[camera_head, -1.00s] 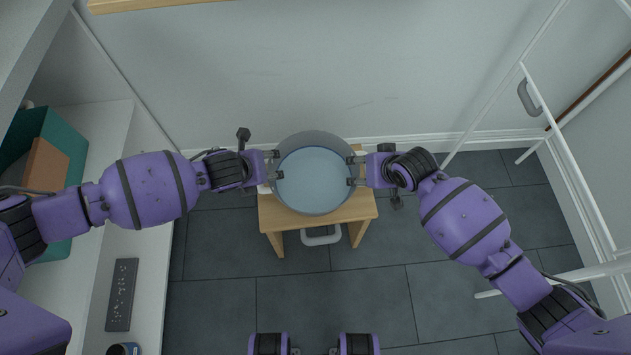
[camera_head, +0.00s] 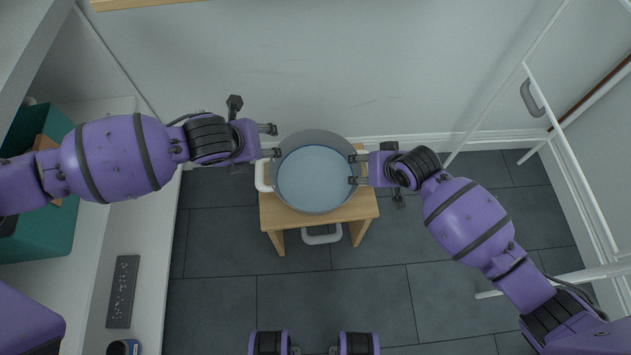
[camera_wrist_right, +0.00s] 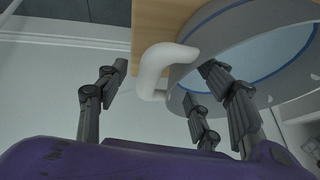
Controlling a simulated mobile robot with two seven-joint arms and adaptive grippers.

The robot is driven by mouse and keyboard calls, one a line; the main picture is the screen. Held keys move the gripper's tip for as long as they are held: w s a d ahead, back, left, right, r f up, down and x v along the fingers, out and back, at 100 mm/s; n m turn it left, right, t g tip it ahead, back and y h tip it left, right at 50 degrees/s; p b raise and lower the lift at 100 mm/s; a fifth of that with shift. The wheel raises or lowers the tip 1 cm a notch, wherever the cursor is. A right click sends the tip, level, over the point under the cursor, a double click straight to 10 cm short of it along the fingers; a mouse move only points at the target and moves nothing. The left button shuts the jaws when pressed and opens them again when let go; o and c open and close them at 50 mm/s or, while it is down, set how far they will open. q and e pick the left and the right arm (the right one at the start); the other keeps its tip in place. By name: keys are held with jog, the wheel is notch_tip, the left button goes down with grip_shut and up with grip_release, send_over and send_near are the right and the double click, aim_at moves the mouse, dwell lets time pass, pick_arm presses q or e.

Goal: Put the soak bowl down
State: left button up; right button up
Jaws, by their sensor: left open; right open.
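The soak bowl (camera_head: 313,179) is a round grey bowl with a blue line inside and white side handles. It stands on a small wooden stool (camera_head: 352,208). Its left handle (camera_head: 262,176) shows bare in the head view. My left gripper (camera_head: 273,141) is open and empty, up and left of that handle. My right gripper (camera_head: 358,170) is open at the bowl's right side. In the right wrist view its spread fingers are on either side of the white right handle (camera_wrist_right: 157,68), with the bowl's wall (camera_wrist_right: 188,92) behind. I cannot tell whether they touch it.
A white handle-shaped item (camera_head: 322,235) shows at the stool's front. A shelf (camera_head: 143,230) on the left holds a teal box (camera_head: 50,235), a dark strip (camera_head: 122,291) and a jar (camera_head: 124,348). A white wall is behind the stool; grey tiled floor (camera_head: 300,300) lies clear in front.

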jog(key=v, duration=1.1)
jog(key=shift+r, duration=0.15)
dwell(0.3)
